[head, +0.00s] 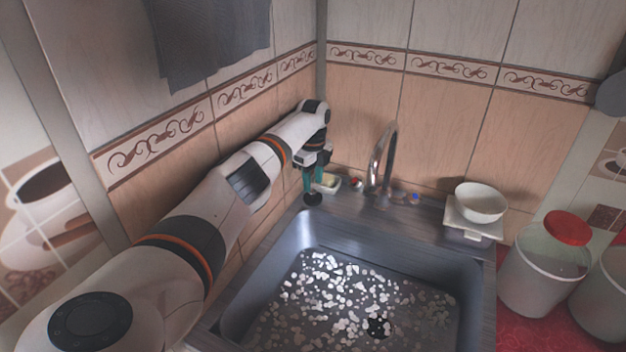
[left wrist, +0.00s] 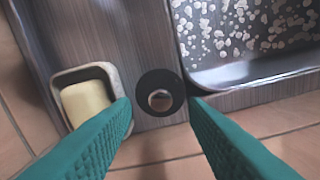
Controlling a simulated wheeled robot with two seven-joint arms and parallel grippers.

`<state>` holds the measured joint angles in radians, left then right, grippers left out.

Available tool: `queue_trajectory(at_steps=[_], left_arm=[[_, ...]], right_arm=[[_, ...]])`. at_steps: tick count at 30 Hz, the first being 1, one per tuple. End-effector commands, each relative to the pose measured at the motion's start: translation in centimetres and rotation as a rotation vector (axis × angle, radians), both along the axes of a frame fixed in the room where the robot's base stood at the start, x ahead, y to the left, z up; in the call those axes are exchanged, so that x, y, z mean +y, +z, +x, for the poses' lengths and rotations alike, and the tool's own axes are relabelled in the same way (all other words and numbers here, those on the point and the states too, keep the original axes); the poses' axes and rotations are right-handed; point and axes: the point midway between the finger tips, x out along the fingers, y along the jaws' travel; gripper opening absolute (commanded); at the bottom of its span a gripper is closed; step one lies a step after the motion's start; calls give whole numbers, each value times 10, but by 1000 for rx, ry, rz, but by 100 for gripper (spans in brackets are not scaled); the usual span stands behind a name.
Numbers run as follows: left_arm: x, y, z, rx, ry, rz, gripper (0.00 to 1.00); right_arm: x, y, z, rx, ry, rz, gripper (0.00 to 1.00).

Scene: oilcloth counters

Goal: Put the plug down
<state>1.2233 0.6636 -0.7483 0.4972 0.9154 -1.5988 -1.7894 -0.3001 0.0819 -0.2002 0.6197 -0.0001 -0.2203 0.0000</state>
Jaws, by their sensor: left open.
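The plug (head: 313,199) is a small black round stopper with a knob on top. It rests on the metal ledge at the back left corner of the sink. In the left wrist view the plug (left wrist: 160,93) lies flat between the soap dish and the basin edge. My left gripper (head: 313,186) is over it, with green fingers pointing down. In the left wrist view the fingers (left wrist: 160,105) are apart on either side of the plug, and nothing shows held between them. My right gripper is not in view.
A soap dish (left wrist: 123,118) with a pale bar of soap (left wrist: 86,103) is beside the plug. The sink basin (head: 290,250) has pale spots and a dark drain (head: 377,327). A faucet (head: 383,155) stands behind it. A white bowl (head: 480,203) and jars are at the right.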

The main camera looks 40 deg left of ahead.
Motion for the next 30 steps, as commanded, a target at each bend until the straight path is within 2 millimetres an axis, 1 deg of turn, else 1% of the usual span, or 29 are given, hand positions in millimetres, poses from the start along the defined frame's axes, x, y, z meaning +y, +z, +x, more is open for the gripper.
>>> queue_trajectory(at_steps=[1,9,12,17,30], left_arm=[[0,18,0,0,-1,0,41],[-1,66,1,-1,-1,-1,41],[0,79,1,-1,-1,-1,41],[0,88,0,0,-1,0,41],[0,87,1,0,0,0,41]], right_arm=[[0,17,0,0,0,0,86],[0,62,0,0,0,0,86],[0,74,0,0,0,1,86],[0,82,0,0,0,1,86],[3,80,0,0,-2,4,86]])
